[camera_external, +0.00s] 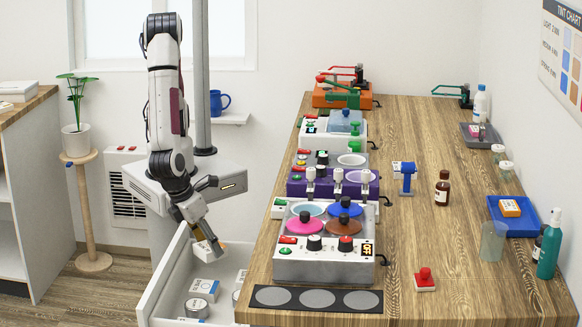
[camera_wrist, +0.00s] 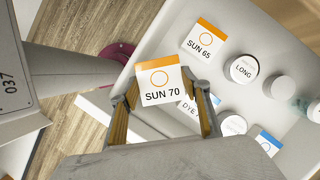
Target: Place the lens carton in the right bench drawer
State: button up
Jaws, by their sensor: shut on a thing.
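My gripper (camera_external: 200,232) is shut on a white carton (camera_external: 209,248) with an orange band. In the wrist view the carton (camera_wrist: 159,86) reads SUN 70 and sits between my two fingertips (camera_wrist: 163,98). My gripper points down above an open white drawer (camera_external: 163,273) at the left side of the bench. The carton appears to be over the drawer, near its far end, above the things lying inside. The drawer's inside (camera_wrist: 285,40) also shows in the wrist view. Whether the carton touches anything below is hard to tell.
The drawer holds a SUN 65 carton (camera_wrist: 204,40), a LONG tin (camera_wrist: 241,69), more round tins, and a DYE carton (camera_wrist: 188,107) partly hidden by my finger. The wooden bench (camera_external: 440,200) carries several machines and bottles. A plant stand (camera_external: 88,215) is at left.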

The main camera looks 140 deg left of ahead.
aim_at(204, 248)
dwell(0.3)
jog(key=shift+f, duration=1.9)
jog(key=shift+f, duration=0.6)
jog(key=o, duration=0.9)
jog(key=shift+r, duration=0.15)
jog(key=shift+d+r, duration=0.15)
jog(key=shift+r, duration=0.6)
jog(key=v, duration=1.1)
jog(key=shift+r, duration=0.25)
